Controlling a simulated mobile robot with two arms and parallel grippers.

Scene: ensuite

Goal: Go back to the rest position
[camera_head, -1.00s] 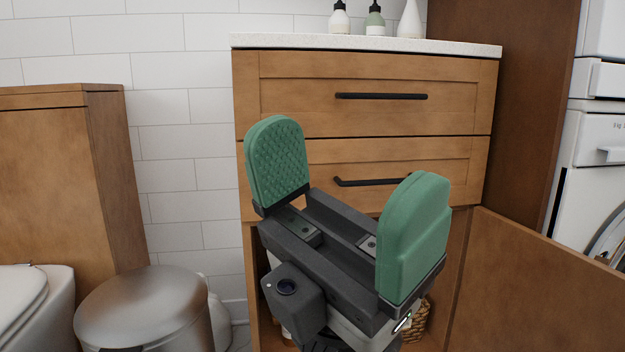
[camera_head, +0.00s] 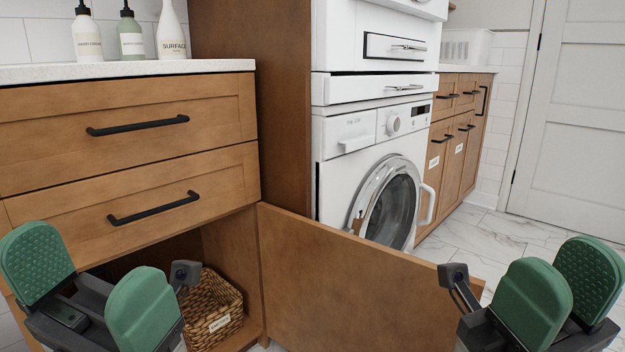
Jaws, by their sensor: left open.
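My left gripper (camera_head: 92,296) is at the bottom left, in front of the wooden drawer cabinet (camera_head: 60,210). Its two green pads stand wide apart with nothing between them, so it is open and empty. My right gripper (camera_head: 565,300) is at the bottom right, in front of the floor. Its green pads overlap in this view, and I cannot tell how far apart they are. I see nothing held in it. The lower parts of both grippers are cut off by the picture's bottom edge.
An open wooden cabinet door (camera_head: 345,285) stands out between my grippers. A wicker basket (camera_head: 212,315) sits in the open lower compartment. A washing machine (camera_head: 385,170) stands behind the door. Bottles (camera_head: 130,35) stand on the white counter (camera_head: 150,68). Marble floor (camera_head: 490,240) is clear at the right.

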